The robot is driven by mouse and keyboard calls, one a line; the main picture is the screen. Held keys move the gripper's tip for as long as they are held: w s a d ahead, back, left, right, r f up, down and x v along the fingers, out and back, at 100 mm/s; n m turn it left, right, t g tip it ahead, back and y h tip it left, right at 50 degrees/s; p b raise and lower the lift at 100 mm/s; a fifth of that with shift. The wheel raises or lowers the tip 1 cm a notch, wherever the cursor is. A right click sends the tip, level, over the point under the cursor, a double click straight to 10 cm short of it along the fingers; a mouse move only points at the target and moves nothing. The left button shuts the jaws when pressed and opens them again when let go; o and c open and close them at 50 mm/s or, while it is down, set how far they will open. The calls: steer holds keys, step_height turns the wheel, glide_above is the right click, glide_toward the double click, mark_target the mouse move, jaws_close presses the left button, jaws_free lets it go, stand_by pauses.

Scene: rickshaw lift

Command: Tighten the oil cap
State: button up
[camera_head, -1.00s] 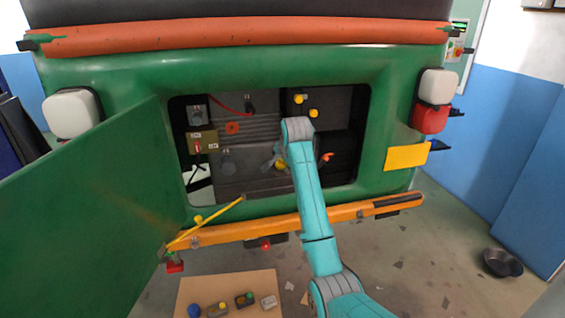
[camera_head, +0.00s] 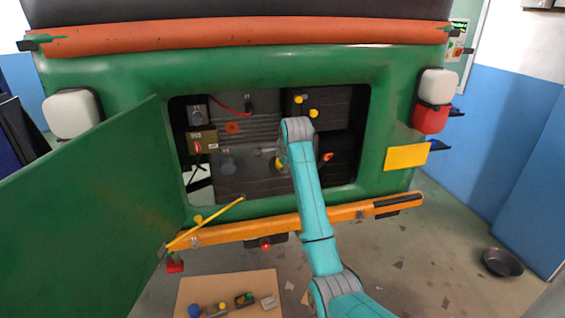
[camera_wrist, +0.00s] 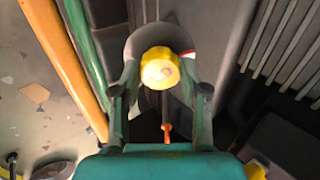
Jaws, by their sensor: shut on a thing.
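The yellow oil cap (camera_wrist: 160,68) sits between the two fingers of my gripper (camera_wrist: 163,85) in the wrist view, in front of a grey round part. My gripper is shut on it. My arm hides part of this area. The cap's thread and seat are not visible.
The bay opening is framed by a green body (camera_head: 400,70), with an open green door (camera_head: 90,200) at left and an orange bumper (camera_head: 340,212) below. Two yellow knobs (camera_head: 313,113) sit above my wrist. A board (camera_head: 240,285) with several small parts lies on the floor.

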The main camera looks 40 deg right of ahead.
steer(key=shift+f+m, duration=0.1)
steer(key=shift+m, duration=0.2)
steer(key=shift+m, duration=0.9)
steer(key=o, duration=1.1)
steer(key=shift+w, duration=0.1)
steer(key=shift+c, duration=0.4)
steer(key=v, duration=0.8)
